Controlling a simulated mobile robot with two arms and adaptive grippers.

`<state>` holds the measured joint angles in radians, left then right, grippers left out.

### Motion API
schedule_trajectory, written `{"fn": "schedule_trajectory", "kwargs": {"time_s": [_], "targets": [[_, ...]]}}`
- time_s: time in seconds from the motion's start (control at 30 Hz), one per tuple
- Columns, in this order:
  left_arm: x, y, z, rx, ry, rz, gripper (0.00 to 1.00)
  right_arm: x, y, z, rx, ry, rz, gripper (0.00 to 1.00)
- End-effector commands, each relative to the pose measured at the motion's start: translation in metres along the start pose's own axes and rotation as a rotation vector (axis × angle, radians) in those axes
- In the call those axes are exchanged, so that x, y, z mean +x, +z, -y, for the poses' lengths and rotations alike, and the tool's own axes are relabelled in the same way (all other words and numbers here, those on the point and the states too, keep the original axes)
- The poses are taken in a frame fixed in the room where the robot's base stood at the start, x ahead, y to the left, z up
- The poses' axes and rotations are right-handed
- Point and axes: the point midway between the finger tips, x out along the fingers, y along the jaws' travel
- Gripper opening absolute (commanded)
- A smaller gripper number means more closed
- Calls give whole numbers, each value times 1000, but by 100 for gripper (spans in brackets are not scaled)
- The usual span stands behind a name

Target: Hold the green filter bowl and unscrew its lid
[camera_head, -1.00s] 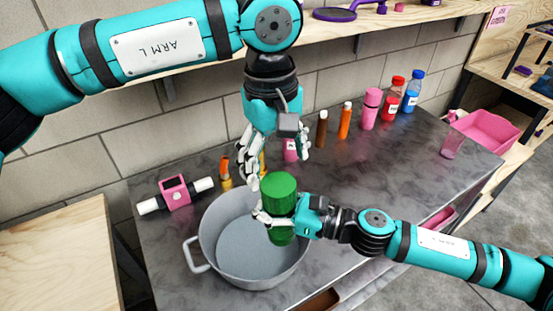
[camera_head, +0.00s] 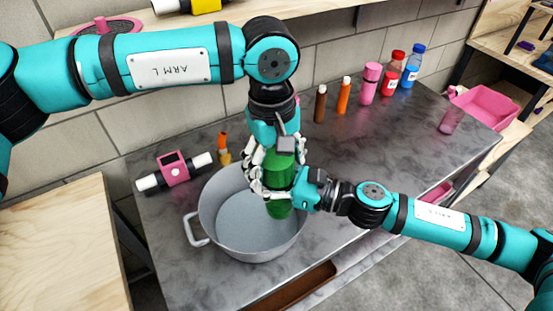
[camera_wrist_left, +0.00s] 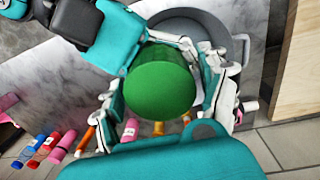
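The green filter stands upright above the grey pot. Its lid (camera_head: 279,168) is the upper part, and its bowl (camera_head: 279,209) shows below my right gripper (camera_head: 281,192). That gripper comes from the right and is shut on the bowl. My left gripper (camera_head: 276,174) reaches down from above, with its fingers on both sides of the lid. In the left wrist view the round lid top (camera_wrist_left: 160,88) lies between the spread fingers, with a gap on the right side. My left gripper looks open there. Part of the lid is hidden by the hands.
The grey pot (camera_head: 240,225) stands on the dark worktop (camera_head: 390,150) under the filter. A pink device with white ends (camera_head: 174,169) lies left of it. Several bottles stand along the wall, including a red one (camera_head: 391,74). A pink bin (camera_head: 487,106) is at the right.

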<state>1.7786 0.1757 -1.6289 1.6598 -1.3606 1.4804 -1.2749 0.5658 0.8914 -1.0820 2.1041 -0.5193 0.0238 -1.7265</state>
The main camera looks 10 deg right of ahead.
Motion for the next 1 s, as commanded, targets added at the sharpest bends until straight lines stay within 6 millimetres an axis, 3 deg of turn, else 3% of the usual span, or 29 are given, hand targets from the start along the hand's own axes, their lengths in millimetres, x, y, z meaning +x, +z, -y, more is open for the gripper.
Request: {"fn": "schedule_trajectory", "kwargs": {"time_s": [0.07,0.4,0.63,0.83,1.0], "targets": [[0,0,0,0,0,0,64,0,1,0,-1,0,1,0],[0,0,0,0,0,0,20,0,1,0,-1,0,1,0],[0,0,0,-40,-1,-1,20,0,1,0,-1,-1,1,0],[-1,-1,0,-353,-1,-2,20,0,1,1,-2,-2,1,0],[-1,0,0,-351,1,-1,19,0,1,0,-1,-1,1,0]]}}
